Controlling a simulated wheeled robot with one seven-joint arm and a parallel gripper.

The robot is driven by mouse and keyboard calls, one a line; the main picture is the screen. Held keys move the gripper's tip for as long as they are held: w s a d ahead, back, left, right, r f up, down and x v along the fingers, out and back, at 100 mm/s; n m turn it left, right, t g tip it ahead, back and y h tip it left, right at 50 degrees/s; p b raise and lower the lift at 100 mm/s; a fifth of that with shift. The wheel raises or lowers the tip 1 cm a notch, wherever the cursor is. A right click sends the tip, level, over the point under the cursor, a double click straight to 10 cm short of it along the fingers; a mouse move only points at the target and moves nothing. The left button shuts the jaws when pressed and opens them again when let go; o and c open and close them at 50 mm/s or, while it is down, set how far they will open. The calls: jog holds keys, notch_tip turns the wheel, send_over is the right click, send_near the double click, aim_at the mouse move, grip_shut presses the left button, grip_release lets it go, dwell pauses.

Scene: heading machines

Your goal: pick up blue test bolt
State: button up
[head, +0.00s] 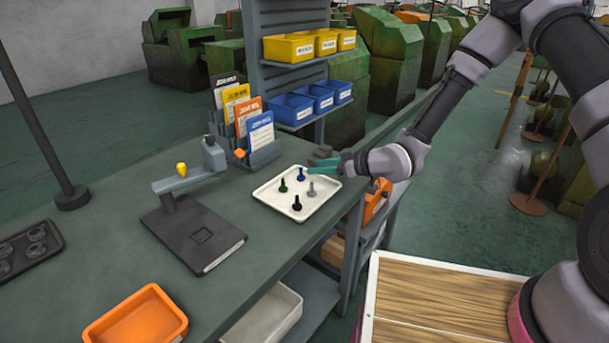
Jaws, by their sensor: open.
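The blue test bolt (301,174) stands upright at the back of a white tray (270,205) on the grey-green workbench. A green bolt (283,186), a grey bolt (311,189) and a black bolt (297,203) stand in the same tray. My gripper (318,162) reaches in from the right, over the tray's back right edge. It is open and just right of the blue bolt, apart from it as far as I can see. The fingers are small in this view.
A rack of coloured cards (262,145) stands behind the tray. A grey test device (195,235) is to its left. An orange bin (137,318) sits at the front. Blue bins (292,110) and yellow bins (290,48) hang on the shelf post behind.

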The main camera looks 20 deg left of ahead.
aim_at(301, 168)
jog(key=x, duration=0.7)
jog(key=shift+f, duration=0.15)
grip_shut()
